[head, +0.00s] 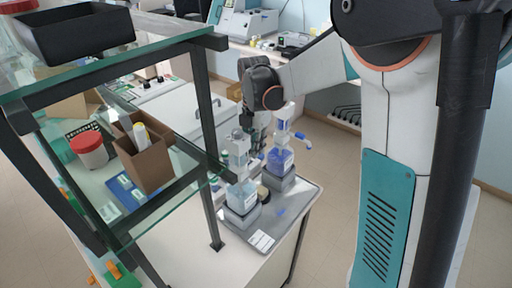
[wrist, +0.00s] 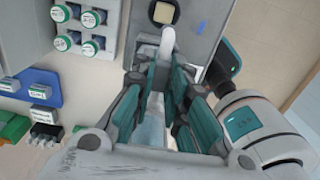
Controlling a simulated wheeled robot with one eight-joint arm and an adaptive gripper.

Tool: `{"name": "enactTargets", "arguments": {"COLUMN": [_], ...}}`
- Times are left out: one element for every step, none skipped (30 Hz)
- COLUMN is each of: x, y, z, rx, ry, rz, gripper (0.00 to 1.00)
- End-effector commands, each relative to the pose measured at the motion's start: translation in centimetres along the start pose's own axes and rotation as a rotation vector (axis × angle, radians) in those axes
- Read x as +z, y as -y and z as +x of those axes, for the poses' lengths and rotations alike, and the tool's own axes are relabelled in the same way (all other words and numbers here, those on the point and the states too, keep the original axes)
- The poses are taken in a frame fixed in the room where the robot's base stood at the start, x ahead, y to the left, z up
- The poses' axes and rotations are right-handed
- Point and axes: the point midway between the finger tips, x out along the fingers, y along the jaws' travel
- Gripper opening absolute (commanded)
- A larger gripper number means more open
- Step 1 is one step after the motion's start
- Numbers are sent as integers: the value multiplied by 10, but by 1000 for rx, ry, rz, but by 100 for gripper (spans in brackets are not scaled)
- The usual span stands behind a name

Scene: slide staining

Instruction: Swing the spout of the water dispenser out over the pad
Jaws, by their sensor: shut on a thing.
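The water dispenser (head: 242,192), a bottle of pale liquid with a white pump head, stands on a grey holder on the tray. My gripper (head: 256,138) is at its upper part, partly hidden behind the pump head. In the wrist view my gripper (wrist: 166,72) is shut around the white spout (wrist: 167,42), whose end shows beyond the fingertips. The pale bottle shows blurred between the fingers. A small cream pad (wrist: 162,12) lies just past the spout end; in the head view the pad (head: 263,192) is beside the bottle, partly hidden.
A second dispenser (head: 280,160) with violet-blue liquid stands close behind, its blue-tipped spout pointing right. The grey tray (head: 300,197) has a white label and a blue mark. Several capped vials (wrist: 80,30) sit beside it. A glass shelf (head: 185,130) with dark posts stands left.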

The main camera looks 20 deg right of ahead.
Motion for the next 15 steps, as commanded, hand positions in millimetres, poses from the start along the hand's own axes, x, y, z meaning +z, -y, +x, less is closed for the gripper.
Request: {"name": "enactTargets", "arguments": {"x": [0, 0, 0, 0, 0, 0, 0, 0, 0, 0, 0, 0, 0, 0, 0], "y": [0, -1, -1, -1, -1, -1, -1, -1, -1, -1, -1, -1, -1, -1, -1], "z": [0, 0, 0, 0, 0, 0, 0, 0, 0, 0, 0, 0, 0, 0, 0], "rx": [0, 0, 0, 0, 0, 0, 0, 0, 0, 0, 0, 0, 0, 0, 0], "ry": [0, 0, 0, 0, 0, 0, 0, 0, 0, 0, 0, 0, -1, -1, -1], "rz": [-4, -5, -7, -7, -8, -8, -8, -8, -8, -8, -7, -7, -7, -7, -7], "gripper": [0, 0, 0, 0, 0, 0, 0, 0, 0, 0, 0, 0, 0, 21, 30]}}
